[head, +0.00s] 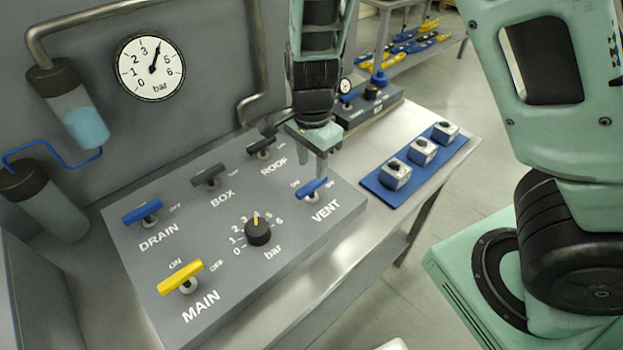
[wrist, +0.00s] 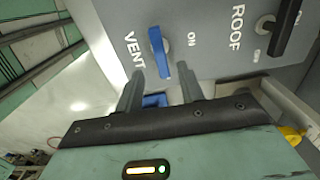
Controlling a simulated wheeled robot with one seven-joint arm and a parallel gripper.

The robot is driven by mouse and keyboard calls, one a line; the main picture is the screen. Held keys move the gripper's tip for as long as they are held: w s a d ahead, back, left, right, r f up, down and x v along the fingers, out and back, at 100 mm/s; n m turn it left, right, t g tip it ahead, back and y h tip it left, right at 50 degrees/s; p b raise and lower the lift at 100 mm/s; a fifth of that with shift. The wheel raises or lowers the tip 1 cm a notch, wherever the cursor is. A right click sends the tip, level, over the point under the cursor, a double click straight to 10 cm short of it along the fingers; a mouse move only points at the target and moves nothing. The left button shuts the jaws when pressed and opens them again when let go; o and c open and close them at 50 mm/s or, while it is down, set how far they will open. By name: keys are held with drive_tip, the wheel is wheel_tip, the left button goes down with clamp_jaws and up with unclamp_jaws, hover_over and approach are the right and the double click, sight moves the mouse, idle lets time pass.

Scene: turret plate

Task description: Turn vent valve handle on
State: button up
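The vent valve handle (head: 312,188) is a blue bar on a pale round stem, above the VENT label on the grey panel. In the head view its right end lies near the small label at the right. In the wrist view the handle (wrist: 159,52) stands beyond my fingertips, with ON to its right. My gripper (head: 321,165) is just above and behind the handle in the head view. In the wrist view my gripper (wrist: 161,82) is open, its fingers spread to either side of the handle's line. I cannot tell whether a finger touches it.
The panel (head: 218,290) also bears a blue DRAIN handle (head: 142,212), a yellow MAIN handle (head: 180,277), dark BOX (head: 210,178) and ROOF (head: 262,145) handles and a black knob (head: 257,232). A blue mat (head: 378,185) with metal blocks lies right. The gauge (head: 150,67) needle points past 3.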

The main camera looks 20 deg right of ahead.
sight(312, 184)
wheel_tip(312, 184, down, 6)
drive_tip(key=shift+r, duration=0.15)
clamp_jaws()
